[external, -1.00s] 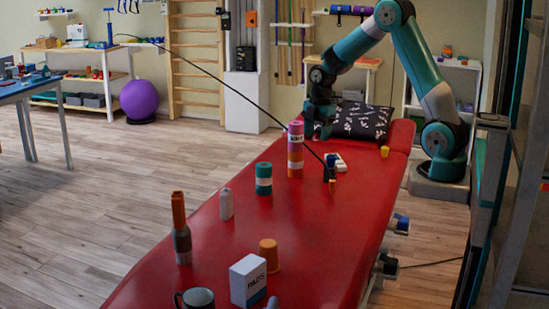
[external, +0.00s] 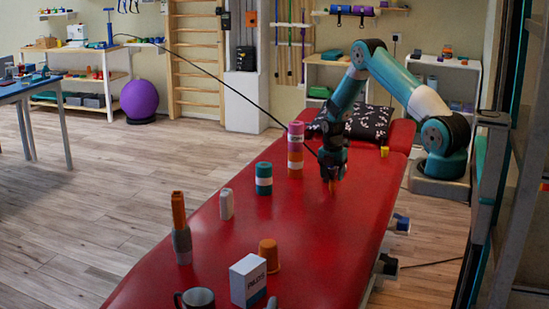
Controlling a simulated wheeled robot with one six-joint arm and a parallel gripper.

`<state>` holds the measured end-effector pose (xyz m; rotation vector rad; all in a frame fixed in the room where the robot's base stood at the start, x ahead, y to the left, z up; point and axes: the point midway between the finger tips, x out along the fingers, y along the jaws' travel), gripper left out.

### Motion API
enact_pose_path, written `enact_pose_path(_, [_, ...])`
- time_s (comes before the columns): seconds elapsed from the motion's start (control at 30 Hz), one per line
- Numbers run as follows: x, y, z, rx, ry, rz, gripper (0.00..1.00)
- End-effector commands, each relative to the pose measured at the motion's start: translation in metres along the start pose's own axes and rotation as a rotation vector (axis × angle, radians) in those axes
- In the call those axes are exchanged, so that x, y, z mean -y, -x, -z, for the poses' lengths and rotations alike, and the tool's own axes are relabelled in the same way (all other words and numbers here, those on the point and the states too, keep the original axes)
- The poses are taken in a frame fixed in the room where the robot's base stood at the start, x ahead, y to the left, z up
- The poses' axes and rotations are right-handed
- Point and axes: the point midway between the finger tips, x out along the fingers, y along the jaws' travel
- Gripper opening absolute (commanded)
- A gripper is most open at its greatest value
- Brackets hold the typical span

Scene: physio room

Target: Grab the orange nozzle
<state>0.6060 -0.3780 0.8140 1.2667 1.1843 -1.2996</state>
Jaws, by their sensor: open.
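A tall orange piece (external: 178,210) also stands on a grey bottle (external: 182,246) at the left edge of the table.
A pink and orange stack (external: 295,152) stands close left of my gripper. A teal roll (external: 264,179), a white bottle (external: 227,204), an orange cup (external: 269,254), a white box (external: 248,281) and a dark mug (external: 196,299) stand nearer. A patterned pillow (external: 368,122) lies behind.

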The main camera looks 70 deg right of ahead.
Motion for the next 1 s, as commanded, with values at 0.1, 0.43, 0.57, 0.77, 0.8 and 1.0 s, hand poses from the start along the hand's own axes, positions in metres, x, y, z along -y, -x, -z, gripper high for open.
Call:
enact_pose_path(0.1, [0.0, -0.007, 0.0, 0.0, 0.0, 0.0, 0.57])
enact_pose_path(0.43, [-0.001, -0.05, -0.007, -0.001, 0.0, 0.001, 0.57])
enact_pose_path(0.57, [-0.001, -0.057, -0.007, 0.0, 0.0, 0.0, 0.57])
enact_pose_path(0.77, [-0.001, -0.057, -0.007, 0.0, 0.0, -0.001, 0.54])
enact_pose_path(0.8, [-0.001, -0.057, -0.007, 0.0, 0.0, -0.001, 0.45])
enact_pose_path(1.0, [-0.001, -0.057, -0.007, 0.0, 0.0, 0.0, 0.01])
